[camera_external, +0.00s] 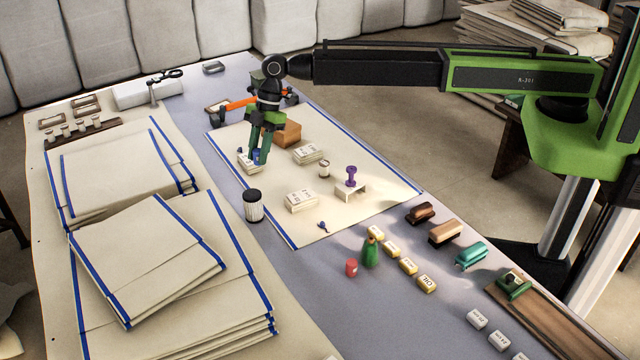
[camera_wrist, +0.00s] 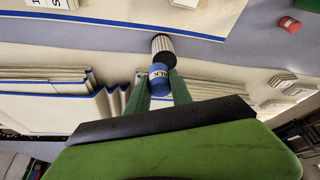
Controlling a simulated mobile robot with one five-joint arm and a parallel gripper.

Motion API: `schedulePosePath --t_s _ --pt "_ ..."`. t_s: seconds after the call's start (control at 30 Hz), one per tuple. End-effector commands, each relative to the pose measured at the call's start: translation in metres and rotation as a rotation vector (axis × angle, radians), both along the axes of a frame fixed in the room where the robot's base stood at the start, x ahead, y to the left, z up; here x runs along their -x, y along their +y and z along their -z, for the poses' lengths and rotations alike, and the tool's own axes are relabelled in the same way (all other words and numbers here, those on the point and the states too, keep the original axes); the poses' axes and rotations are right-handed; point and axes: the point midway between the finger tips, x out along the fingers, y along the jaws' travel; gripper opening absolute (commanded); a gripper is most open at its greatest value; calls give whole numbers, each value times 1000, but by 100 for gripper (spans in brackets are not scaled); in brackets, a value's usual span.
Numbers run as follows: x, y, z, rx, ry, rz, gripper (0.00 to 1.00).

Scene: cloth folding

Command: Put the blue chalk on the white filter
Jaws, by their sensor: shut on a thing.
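The blue chalk (camera_wrist: 159,80) is a short blue cylinder with a pale printed label. It is between the two green fingers of my gripper (camera_wrist: 158,88), which is shut on it. In the external view the fingertips of my gripper (camera_external: 257,161) hold the chalk (camera_external: 257,154) low over the left part of the cream cloth, beside a small pale labelled block. The white filter (camera_external: 253,208) is a ribbed white cylinder with a dark top. It stands upright at the cloth's near left edge, apart from my gripper. It also shows beyond the chalk in the wrist view (camera_wrist: 163,45).
Stacks of blue-edged cloth (camera_external: 150,260) fill the left side. On the blue-edged cream cloth (camera_external: 375,198) are pale blocks (camera_external: 301,201), a brown box (camera_external: 287,132) and a purple stamp (camera_external: 351,176). A green figure (camera_external: 371,250) and a red cylinder (camera_external: 351,267) stand nearer.

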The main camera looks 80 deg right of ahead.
Motion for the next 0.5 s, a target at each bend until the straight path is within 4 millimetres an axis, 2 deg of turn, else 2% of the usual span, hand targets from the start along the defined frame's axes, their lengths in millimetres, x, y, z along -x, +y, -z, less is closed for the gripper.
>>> schedulePosePath --t_s 0.03,0.2,0.4,0.5 --pt "-5 14 17 0 0 -3 0" --pt "-10 44 31 1 0 -1 0" --pt "-10 51 32 0 0 0 0" --pt "-10 51 40 0 0 0 0"
